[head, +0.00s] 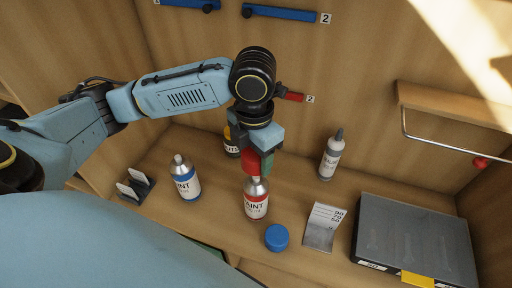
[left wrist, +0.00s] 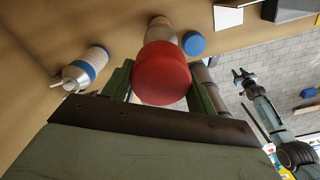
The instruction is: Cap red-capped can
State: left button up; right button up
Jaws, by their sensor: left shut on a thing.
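My left gripper (head: 257,160) is shut on a red cap (head: 253,163), which also shows between the fingers in the left wrist view (left wrist: 162,75). The cap is right over the top of the red-banded paint can (head: 256,200). The can stands upright on the bench, and its silver body shows beyond the cap in the left wrist view (left wrist: 161,32). The cap hides the can's mouth, so I cannot tell whether they touch. My right gripper (left wrist: 242,78) shows small at the right of the left wrist view; its jaw state is unclear.
A blue-banded paint can (head: 187,180) stands left and a blue cap (head: 277,237) lies front right. A yellow-banded bottle (head: 232,143) is behind the gripper, partly hidden. A white bottle (head: 331,157), a bent card (head: 323,227) and a grey case (head: 415,240) are to the right.

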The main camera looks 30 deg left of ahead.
aim_at(255, 181)
pick_arm(q)
jog(key=shift+f, duration=0.75)
notch_tip(255, 181, down, 3)
jog(key=b, duration=0.3)
jog(key=shift+f+b, duration=0.45)
jog(key=shift+f, duration=1.05)
jog(key=shift+w+f+p, duration=0.1)
jog(key=shift+f+p, duration=0.1)
jog(key=shift+p, duration=0.55)
jog(key=o, duration=1)
jog(key=shift+o, duration=0.4)
jog(key=o, duration=0.3)
